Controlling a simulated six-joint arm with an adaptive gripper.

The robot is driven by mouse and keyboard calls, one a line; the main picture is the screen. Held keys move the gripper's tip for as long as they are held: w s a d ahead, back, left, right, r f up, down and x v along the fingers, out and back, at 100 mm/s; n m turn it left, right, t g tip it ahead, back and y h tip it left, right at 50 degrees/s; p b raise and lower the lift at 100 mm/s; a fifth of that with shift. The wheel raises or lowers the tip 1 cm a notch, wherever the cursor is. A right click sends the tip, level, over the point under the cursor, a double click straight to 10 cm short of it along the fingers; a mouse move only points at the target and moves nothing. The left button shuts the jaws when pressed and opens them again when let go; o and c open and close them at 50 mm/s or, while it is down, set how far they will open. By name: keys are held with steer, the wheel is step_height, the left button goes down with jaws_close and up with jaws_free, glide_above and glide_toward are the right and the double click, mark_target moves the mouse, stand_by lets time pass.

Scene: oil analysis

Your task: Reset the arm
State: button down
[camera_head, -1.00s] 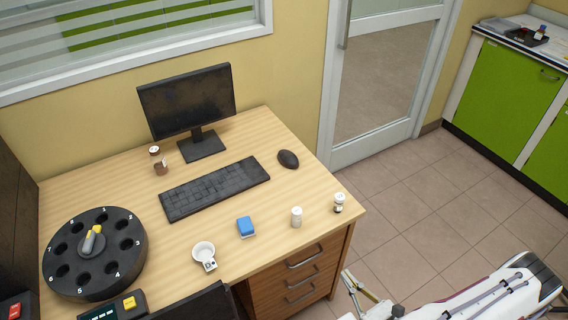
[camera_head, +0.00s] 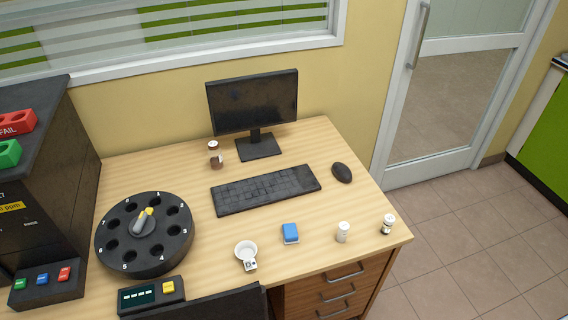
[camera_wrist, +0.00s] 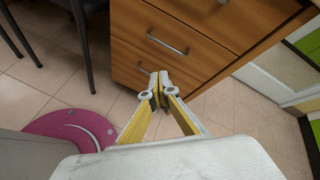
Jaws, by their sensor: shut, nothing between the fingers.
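My gripper (camera_wrist: 159,84) shows in the wrist view with its fingertips together and nothing between them. It points toward the wooden drawers (camera_wrist: 165,45) of the desk, apart from them as far as I can tell. My arm and gripper are out of the head view. On the desk (camera_head: 310,222) in the head view are a black numbered carousel (camera_head: 146,262), a small white cup (camera_head: 246,250), a blue-topped block (camera_head: 290,233), a white bottle (camera_head: 343,231), another bottle with dark contents (camera_head: 388,224) and a brown bottle (camera_head: 215,155).
A monitor (camera_head: 253,102), keyboard (camera_head: 266,190) and mouse (camera_head: 342,172) stand on the desk. A black machine (camera_head: 45,200) with coloured buttons is at the left. A chair (camera_wrist: 80,25) stands left in the wrist view. Floor (camera_head: 470,240) right of the desk is clear.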

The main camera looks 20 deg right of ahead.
steer(key=s+d+n+g, duration=0.8)
steer(key=s+n+g, duration=0.1)
steer(key=s, duration=0.2)
steer(key=d+r+n+g+h, duration=0.1)
steer(key=d+r+n+g, duration=0.15)
steer(key=r, duration=0.55)
steer(key=d+r+n+g, duration=0.2)
steer(key=r+n, duration=0.2)
steer(key=r, duration=0.4)
steer(key=w+a+r+n, duration=0.1)
steer(key=w+a+r, duration=0.2)
steer(key=r, duration=0.3)
steer(key=w+a+r+n+h, duration=0.1)
steer(key=w+a+r+n, duration=0.15)
steer(key=r, duration=0.45)
steer(key=w+a+r+n, duration=0.1)
steer(key=w+a+r, duration=0.25)
steer(key=r, duration=0.25)
steer(key=w+a+r+n+t, duration=0.2)
steer(key=a+r+n+t, duration=0.1)
steer(key=a+r, duration=0.6)
steer(key=w+a+r+n+t, duration=0.2)
steer(key=a+r+n+t, duration=0.2)
steer(key=a+r, duration=0.6)
steer(key=a, duration=0.3)
steer(key=shift+w+a+n, duration=0.2)
steer(key=shift+a+n, duration=0.1)
steer(key=shift+a, duration=0.05)
